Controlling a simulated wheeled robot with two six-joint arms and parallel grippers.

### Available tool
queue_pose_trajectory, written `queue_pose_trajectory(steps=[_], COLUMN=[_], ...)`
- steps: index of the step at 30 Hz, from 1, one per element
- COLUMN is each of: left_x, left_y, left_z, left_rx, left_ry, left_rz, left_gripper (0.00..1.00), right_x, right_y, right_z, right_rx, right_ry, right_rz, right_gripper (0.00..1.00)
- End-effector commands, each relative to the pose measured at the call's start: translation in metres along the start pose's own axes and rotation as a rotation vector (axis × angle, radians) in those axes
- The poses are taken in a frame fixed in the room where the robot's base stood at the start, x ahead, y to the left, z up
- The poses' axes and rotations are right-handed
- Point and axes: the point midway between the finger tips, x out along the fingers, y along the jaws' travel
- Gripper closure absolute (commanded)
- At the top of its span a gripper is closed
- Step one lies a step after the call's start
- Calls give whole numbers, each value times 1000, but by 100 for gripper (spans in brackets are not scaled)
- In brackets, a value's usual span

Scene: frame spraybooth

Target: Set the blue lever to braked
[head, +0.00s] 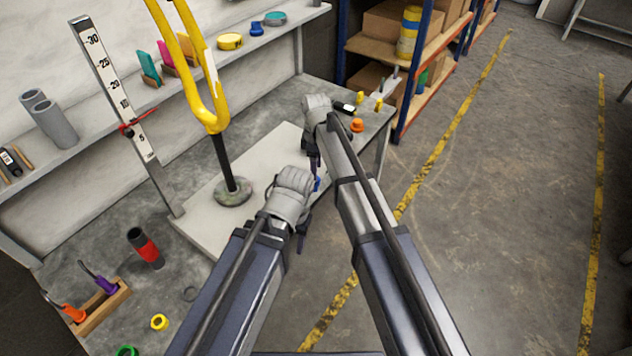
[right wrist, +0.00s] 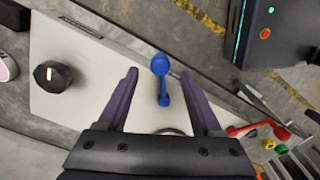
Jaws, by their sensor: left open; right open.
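The blue lever (right wrist: 161,88) stands out from a pale panel (right wrist: 92,98) in the right wrist view, its round knob toward the top of the picture. My right gripper (right wrist: 159,73) is open, with one finger on each side of the lever and gaps between. I cannot tell the lever's marked setting. In the head view only a small bit of blue (head: 317,184) shows beside my left gripper (head: 303,232), the lower one. That gripper is open and appears empty near the pale board's (head: 262,165) front edge. My right gripper also shows in the head view (head: 313,160), farther back.
A black knob (right wrist: 52,77) is on the panel left of the lever; a red lever (right wrist: 255,130) is at right. A yellow fork (head: 207,100) on a black post stands behind my left gripper. An orange object (head: 357,125) lies near the bench's far end. The floor at right is clear.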

Motion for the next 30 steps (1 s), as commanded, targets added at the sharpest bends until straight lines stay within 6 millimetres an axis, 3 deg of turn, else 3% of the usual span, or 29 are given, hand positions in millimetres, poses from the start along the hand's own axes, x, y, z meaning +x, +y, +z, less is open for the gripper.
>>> queue_pose_trajectory(steps=[1,7,19,30], left_x=[14,36,40,41], left_y=[1,3,4,4], left_z=[-1,-2,-2,-2], left_rx=[0,0,0,0], left_ry=[0,0,0,0], left_rz=[0,0,0,0], left_gripper=[50,50,50,50], right_x=[14,36,41,41], right_y=[0,0,0,0], right_z=[0,0,0,0], right_rx=[0,0,0,0], right_ry=[0,0,0,0], right_rz=[0,0,0,0], right_gripper=[33,33,33,74])
